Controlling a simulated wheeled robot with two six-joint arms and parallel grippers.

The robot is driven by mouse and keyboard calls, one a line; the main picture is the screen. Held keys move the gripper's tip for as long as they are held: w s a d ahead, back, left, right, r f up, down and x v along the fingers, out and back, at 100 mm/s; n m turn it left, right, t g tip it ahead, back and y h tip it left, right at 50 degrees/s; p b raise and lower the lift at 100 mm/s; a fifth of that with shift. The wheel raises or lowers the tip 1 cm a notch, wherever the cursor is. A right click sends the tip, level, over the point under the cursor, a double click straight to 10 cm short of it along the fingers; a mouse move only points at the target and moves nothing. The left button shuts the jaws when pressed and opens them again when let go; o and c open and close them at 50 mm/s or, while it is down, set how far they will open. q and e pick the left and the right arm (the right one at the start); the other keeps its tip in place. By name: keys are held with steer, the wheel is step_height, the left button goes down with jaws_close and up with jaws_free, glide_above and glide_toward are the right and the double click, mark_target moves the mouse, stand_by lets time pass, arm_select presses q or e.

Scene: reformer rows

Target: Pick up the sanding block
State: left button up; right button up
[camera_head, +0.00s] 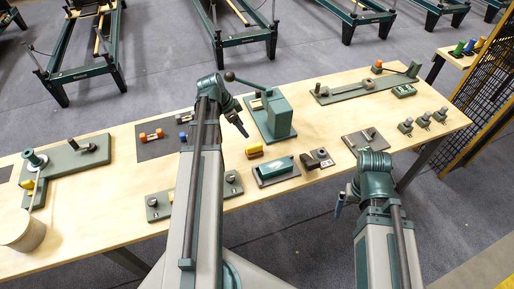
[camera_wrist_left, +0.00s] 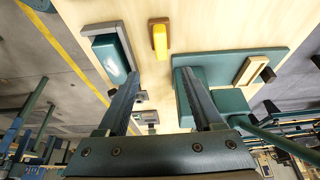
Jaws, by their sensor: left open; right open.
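A small yellow block with a brown layer (camera_head: 254,151), which looks like the sanding block, lies on the wooden table near the middle. In the left wrist view, this yellow block (camera_wrist_left: 159,38) lies beyond and between the fingertips, apart from them. My left gripper (camera_head: 241,129) is above the table, behind and left of the block. In its wrist view, the left gripper (camera_wrist_left: 160,76) has spread fingers with nothing between them. My right gripper (camera_head: 339,207) hangs near the table's front edge, partly hidden by its own arm; I see nothing held in it.
A green block in a dark tray (camera_head: 262,180) lies just in front of the yellow block. A green press with a lever (camera_head: 276,118) stands behind it. A dark mat (camera_head: 155,149) with an orange-ended part lies left. Bare wood shows around the yellow block.

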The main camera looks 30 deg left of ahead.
arm_select(q)
steer(key=b, duration=0.7)
glide_above(254, 145)
steer(key=s+a, duration=0.1)
steer(key=s, duration=0.1)
step_height(254, 145, down, 7)
steer(key=shift+w+a+f, duration=0.1)
steer(key=shift+w+f, duration=0.05)
steer(key=shift+w+d+f+b, duration=0.2)
steer(key=shift+f+b, duration=0.15)
steer(key=shift+b, duration=0.2)
steer(key=b+x, duration=0.2)
steer(key=x, duration=0.1)
steer(key=b+x, duration=0.1)
steer(key=b, duration=0.1)
steer(key=shift+a+f, duration=0.25)
steer(key=shift+w+d+f+b, duration=0.1)
steer(key=shift+d+f+b, duration=0.1)
steer(key=shift+f+b, duration=0.3)
steer(key=shift+r, duration=0.15)
steer(key=shift+c, duration=0.3)
jaws_close()
